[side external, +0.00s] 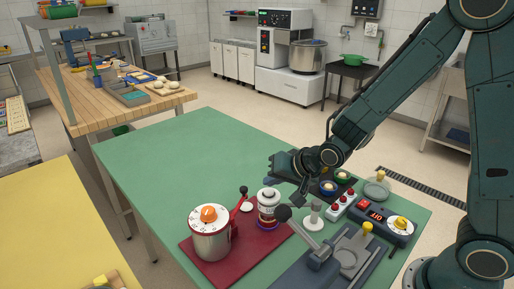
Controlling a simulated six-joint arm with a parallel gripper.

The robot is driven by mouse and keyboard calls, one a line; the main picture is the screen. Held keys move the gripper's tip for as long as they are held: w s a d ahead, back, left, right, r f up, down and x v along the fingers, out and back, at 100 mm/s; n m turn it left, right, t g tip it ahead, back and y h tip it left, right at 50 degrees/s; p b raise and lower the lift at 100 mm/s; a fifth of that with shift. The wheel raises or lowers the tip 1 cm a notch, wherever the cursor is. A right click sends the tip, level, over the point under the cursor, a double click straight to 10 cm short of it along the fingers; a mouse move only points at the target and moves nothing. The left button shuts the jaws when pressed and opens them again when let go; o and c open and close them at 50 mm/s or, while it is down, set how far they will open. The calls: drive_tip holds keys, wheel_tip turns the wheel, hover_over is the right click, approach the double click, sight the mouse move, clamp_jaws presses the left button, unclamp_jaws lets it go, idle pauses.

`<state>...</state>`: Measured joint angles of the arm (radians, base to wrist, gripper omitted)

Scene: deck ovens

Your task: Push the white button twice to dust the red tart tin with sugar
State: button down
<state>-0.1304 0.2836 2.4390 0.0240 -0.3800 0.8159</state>
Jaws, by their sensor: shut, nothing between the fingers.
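My gripper (299,194) is shut and empty, pointing down above the green table, just right of a white cylindrical dispenser (268,204). The dispenser stands at the back right of a dark red board. Reddish and purple rims show at its foot; I cannot tell whether one is the red tart tin. A small pale disc (246,207) lies left of the dispenser near a red lever; I cannot tell if it is the white button.
A metal pot with an orange knob (209,214) stands on the board (195,256). A dial box (399,224) stands right. The green table's left is clear.

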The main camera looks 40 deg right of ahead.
sight(272, 193)
drive_tip(key=shift+r, duration=2.55)
idle(1.0)
wheel_tip(272, 193, up, 4)
drive_tip(key=shift+f, duration=0.1)
idle(0.3)
drive_tip(key=shift+f, duration=0.2)
drive_tip(key=shift+f, duration=4.25)
drive_tip(key=shift+f, duration=0.35)
